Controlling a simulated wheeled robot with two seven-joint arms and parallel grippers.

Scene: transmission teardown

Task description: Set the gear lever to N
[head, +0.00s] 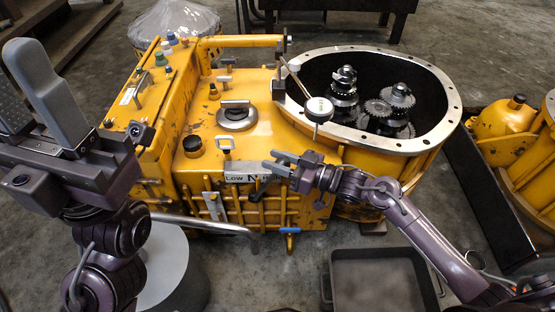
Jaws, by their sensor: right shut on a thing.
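The yellow transmission housing (300,140) stands in the middle of the head view. A plate (236,168) on its front edge reads LOW, N and HIGH, partly covered by my right gripper. I cannot tell exactly which mark the lever lines up with. My left gripper (20,75) is open and empty, raised at the left, close to the camera.
A round opening with a steel rim (437,92) holds gear stacks (385,110). A white dial (319,109) stands by the rim. An empty dark tray (380,280) lies at the front, and more yellow housing (510,130) stands at right. A bent metal bar (195,222) crosses front left.

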